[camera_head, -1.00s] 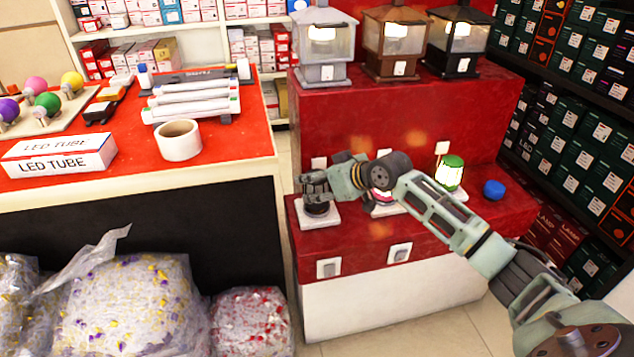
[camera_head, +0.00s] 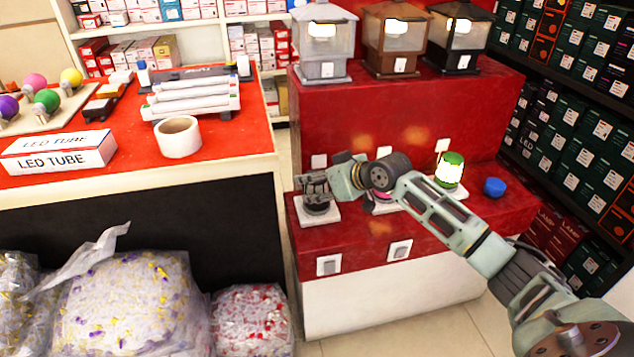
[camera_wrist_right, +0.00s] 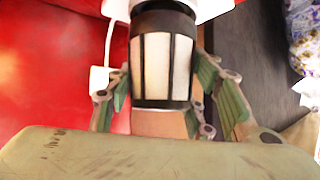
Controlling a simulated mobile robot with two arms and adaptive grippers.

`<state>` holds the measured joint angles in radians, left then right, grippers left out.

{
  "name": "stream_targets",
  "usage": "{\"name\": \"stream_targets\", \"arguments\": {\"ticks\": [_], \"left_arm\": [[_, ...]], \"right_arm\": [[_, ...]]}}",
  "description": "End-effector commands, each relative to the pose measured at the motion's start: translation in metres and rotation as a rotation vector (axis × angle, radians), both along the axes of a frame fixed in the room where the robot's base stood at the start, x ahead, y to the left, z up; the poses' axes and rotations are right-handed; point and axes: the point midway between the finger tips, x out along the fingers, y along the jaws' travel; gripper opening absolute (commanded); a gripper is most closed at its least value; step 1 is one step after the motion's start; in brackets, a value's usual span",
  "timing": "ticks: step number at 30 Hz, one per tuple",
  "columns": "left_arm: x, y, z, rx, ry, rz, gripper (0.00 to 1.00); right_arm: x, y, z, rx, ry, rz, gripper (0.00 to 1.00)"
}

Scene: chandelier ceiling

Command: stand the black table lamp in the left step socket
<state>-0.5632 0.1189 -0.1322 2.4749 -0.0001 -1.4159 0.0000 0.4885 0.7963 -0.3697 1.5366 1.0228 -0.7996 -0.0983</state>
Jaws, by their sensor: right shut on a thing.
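The black table lamp (camera_wrist_right: 163,60) has pale panels between black bands. In the right wrist view it stands between the fingers of my right gripper (camera_wrist_right: 165,100), which is shut on it. In the head view my right gripper (camera_head: 316,190) is over the left step socket, a white square plate (camera_head: 330,218) at the left end of the red lower step. The lamp's dark lower part (camera_head: 316,208) is at the plate; the gripper hides most of it. I cannot tell whether it is fully seated. My left gripper is not in view.
A lit green lamp (camera_head: 450,169) stands on the right plate. A pink-based lamp (camera_head: 384,196) is mostly hidden behind my arm. A blue round item (camera_head: 494,187) lies further right. Three lanterns, including a grey one (camera_head: 323,45), stand on the upper step. A red-topped counter (camera_head: 236,135) is at left.

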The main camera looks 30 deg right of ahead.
Motion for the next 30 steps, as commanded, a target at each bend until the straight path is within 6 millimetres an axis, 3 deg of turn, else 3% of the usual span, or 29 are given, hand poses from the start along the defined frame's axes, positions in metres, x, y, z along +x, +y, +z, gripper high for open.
{"name": "stream_targets", "arguments": {"ticks": [8,9,16,26,30], "left_arm": [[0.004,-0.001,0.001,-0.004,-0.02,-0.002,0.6],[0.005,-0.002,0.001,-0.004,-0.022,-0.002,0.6],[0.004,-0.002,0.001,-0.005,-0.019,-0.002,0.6],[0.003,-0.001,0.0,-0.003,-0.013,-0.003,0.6],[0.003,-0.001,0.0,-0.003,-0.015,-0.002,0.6]], "right_arm": [[0.0,0.0,-0.002,0.001,-0.002,0.0,0.0],[0.0,0.0,-0.002,0.001,-0.002,0.0,0.5],[0.0,0.0,-0.002,0.0,-0.001,0.0,0.7],[-0.001,-0.001,-0.003,-0.001,0.002,0.0,0.7],[-0.011,-0.006,0.004,-0.003,0.0,-0.002,0.7]]}}
